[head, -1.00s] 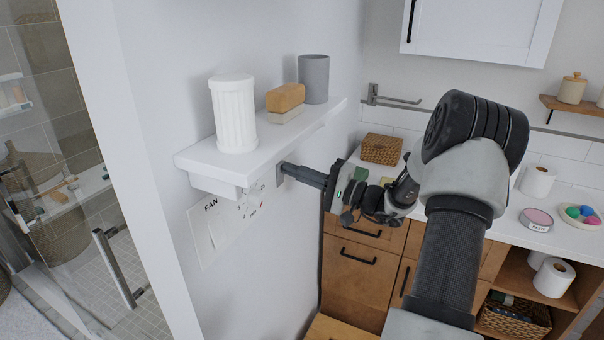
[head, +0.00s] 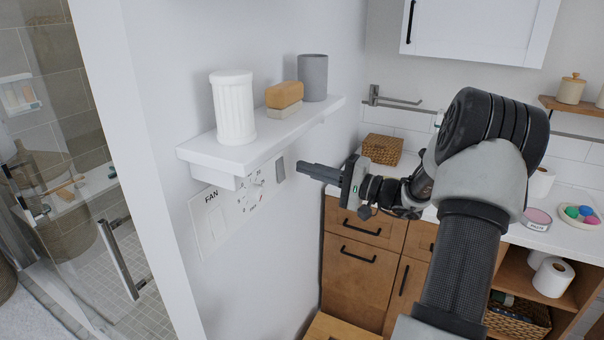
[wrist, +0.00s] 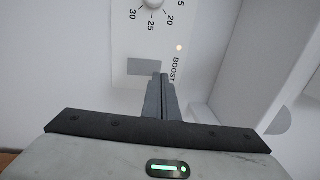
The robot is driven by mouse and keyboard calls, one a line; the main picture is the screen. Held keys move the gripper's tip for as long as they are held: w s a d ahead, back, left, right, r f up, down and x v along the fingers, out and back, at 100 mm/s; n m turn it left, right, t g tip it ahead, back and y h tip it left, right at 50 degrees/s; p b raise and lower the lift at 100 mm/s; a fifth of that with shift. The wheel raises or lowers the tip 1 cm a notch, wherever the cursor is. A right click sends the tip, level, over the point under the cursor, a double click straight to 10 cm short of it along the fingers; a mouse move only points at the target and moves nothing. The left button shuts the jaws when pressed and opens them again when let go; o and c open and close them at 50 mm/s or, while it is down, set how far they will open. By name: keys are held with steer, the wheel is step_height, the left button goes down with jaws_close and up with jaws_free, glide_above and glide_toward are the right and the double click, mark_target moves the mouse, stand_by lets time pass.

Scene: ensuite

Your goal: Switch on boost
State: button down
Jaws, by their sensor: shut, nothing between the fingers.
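The white wall panel (head: 222,216) is marked FAN and sits under the shelf, with a pale rocker and a dial (head: 251,194). At its right end is a grey rectangular switch (head: 280,168), which also shows in the wrist view (wrist: 144,67) beside the word BOOST (wrist: 174,70). In the wrist view the fingertips (wrist: 160,78) appear just below the switch's right edge.
A glass shower door stands left; a wooden vanity (head: 360,235) is behind my arm.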

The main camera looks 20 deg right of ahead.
steer(key=v, duration=0.9)
steer(key=shift+r, duration=0.65)
steer(key=shift+d, duration=0.1)
